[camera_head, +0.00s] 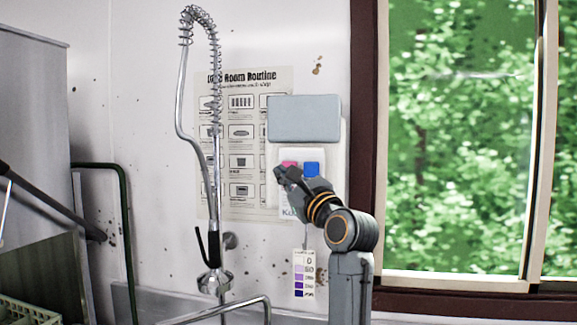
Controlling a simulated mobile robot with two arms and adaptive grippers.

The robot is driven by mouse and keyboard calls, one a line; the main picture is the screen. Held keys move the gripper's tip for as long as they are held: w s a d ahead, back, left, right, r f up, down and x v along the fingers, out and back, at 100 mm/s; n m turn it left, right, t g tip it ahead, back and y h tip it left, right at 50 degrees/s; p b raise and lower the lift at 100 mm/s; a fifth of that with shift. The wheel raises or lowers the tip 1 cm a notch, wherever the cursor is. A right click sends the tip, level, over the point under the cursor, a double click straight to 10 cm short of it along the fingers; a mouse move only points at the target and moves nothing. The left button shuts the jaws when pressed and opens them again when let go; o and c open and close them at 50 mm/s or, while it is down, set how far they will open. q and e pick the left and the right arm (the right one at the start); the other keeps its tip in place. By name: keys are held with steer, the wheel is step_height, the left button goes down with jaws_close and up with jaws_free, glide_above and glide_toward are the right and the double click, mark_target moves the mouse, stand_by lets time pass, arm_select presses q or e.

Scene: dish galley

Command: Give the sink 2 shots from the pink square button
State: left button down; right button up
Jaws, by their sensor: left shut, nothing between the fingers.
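The pink button (288,164) is on the white front panel of a wall dispenser (304,118) with a grey-blue top. Only its upper part shows; my left gripper covers the rest. The sink rim (150,297) shows at the bottom; the basin is mostly out of view.
A coiled spray tap (214,150) rises left of the dispenser, before a routine poster (240,88). A colour chart (304,274) hangs below the dispenser. A window (460,140) is at right. A grey metal housing (35,120) and a green rack (30,312) stand at left.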

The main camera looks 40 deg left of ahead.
arm_select(q)
steer(key=shift+w+a, duration=0.5)
steer(key=shift+w, duration=0.4)
steer(key=shift+w+a, duration=0.45)
steer(key=shift+w, duration=0.4)
steer(key=shift+w+a, duration=0.2)
steer(key=shift+w, duration=0.15)
steer(key=shift+w+a+r, duration=0.1)
steer(key=shift+w+a, duration=0.3)
steer(key=shift+w, duration=0.3)
stand_by(1.2)
steer(key=shift+s+d, duration=0.1)
stand_by(0.3)
steer(key=shift+s+d+f+b, duration=0.1)
steer(key=shift+s+d+b, duration=0.15)
steer(key=shift+s, duration=0.2)
steer(key=shift+s+d+f+b, duration=0.1)
steer(key=shift+s+d+b, duration=0.1)
steer(key=shift+s, duration=0.2)
